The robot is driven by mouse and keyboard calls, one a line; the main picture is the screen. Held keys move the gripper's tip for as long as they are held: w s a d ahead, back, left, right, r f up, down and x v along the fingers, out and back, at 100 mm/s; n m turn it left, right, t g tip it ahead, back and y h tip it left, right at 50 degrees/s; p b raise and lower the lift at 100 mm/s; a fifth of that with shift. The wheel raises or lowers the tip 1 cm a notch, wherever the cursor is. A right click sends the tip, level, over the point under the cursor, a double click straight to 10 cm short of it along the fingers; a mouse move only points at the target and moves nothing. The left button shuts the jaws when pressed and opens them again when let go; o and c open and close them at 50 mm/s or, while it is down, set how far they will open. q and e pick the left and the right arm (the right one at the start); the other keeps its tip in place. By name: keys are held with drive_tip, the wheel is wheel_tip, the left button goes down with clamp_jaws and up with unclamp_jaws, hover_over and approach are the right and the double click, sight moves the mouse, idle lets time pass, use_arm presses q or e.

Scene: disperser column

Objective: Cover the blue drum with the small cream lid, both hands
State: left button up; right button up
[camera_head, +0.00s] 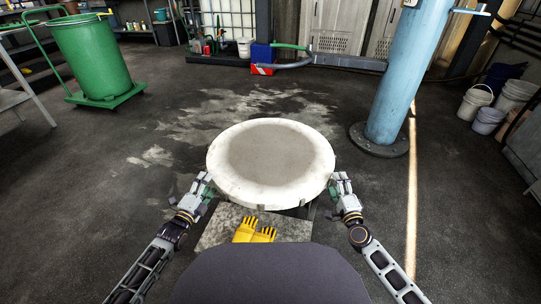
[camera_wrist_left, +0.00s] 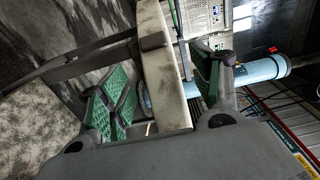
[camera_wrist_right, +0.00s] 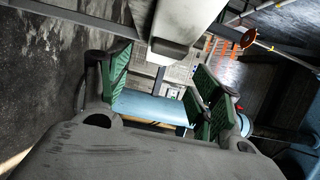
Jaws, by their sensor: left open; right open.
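The round cream lid (camera_head: 270,193) lies level in front of me in the head view, with a greyish top face and a pale rim. My left gripper (camera_head: 203,188) is open at its lower left edge. In the left wrist view the lid's rim (camera_wrist_left: 162,65) passes between the open fingers of this gripper (camera_wrist_left: 160,88); contact is unclear. My right gripper (camera_head: 340,186) is open at the lid's lower right edge. In the right wrist view the lid's edge (camera_wrist_right: 185,25) shows ahead of its open fingers (camera_wrist_right: 162,82). I cannot make out the blue drum clearly.
A mottled slab (camera_head: 216,230) with yellow gloves (camera_head: 255,231) is just below the lid. A blue column (camera_head: 398,85) stands behind right, a green bin (camera_head: 92,55) far left. Pale buckets (camera_head: 475,102) stand at right. The floor between is mostly clear.

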sight(215, 172)
use_arm(q)
drive_tip(key=shift+x, duration=3.35)
use_arm(e)
drive_tip(key=shift+w+a, duration=0.2)
drive_tip(key=shift+w, duration=1.5)
drive_tip(key=shift+w+a, duration=0.15)
drive_tip(key=shift+w, duration=1.5)
use_arm(q)
drive_tip(key=shift+c, duration=0.3)
use_arm(e)
drive_tip(key=shift+c, duration=0.3)
use_arm(q)
clamp_jaws()
use_arm(e)
clamp_jaws()
use_arm(q)
drive_tip(key=shift+w+r, duration=0.1)
drive_tip(key=shift+r, duration=0.05)
use_arm(e)
drive_tip(key=shift+w+r, duration=0.1)
drive_tip(key=shift+r, duration=0.05)
